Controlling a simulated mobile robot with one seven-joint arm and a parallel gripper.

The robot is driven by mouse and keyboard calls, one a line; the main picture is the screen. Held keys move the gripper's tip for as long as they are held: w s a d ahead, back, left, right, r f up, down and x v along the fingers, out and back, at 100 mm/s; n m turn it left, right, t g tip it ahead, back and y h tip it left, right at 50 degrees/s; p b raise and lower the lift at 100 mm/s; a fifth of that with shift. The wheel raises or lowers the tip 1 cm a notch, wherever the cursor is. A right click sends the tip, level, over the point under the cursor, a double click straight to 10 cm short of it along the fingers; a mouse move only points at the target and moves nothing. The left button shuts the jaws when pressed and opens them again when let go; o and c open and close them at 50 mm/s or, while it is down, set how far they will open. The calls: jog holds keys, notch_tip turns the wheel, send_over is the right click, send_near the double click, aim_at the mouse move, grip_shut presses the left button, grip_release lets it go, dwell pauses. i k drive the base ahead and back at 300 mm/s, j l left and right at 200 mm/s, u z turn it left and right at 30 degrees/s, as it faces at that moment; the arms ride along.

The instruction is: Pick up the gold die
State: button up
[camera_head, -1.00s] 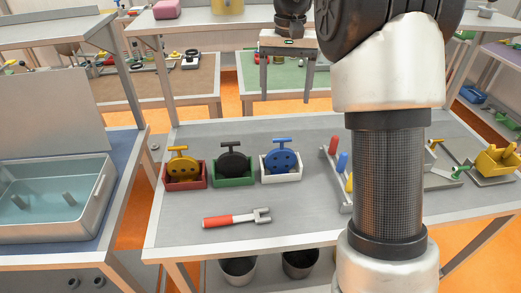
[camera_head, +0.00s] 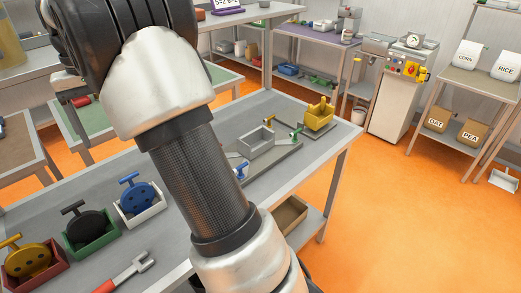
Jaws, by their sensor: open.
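The gold die (camera_head: 27,262) is a round yellow disc with holes and a T-shaped handle. It sits upright in a red box (camera_head: 50,278) at the lower left of the head view. A black die (camera_head: 83,226) sits in a green box (camera_head: 104,244), and a blue die (camera_head: 138,197) sits in a white box (camera_head: 155,213). My gripper (camera_head: 74,104) shows at the upper left, partly hidden behind my arm. It is open, above and beyond the row of dies, and apart from the gold die.
The grey workbench (camera_head: 185,270) carries a red-handled tool (camera_head: 125,275), a grey tray (camera_head: 257,143) and a yellow container (camera_head: 320,114). My arm hides the bench's middle. Orange floor (camera_head: 380,215) lies clear at the right.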

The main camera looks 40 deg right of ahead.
aim_at(30, 259)
jog(key=j, duration=1.5)
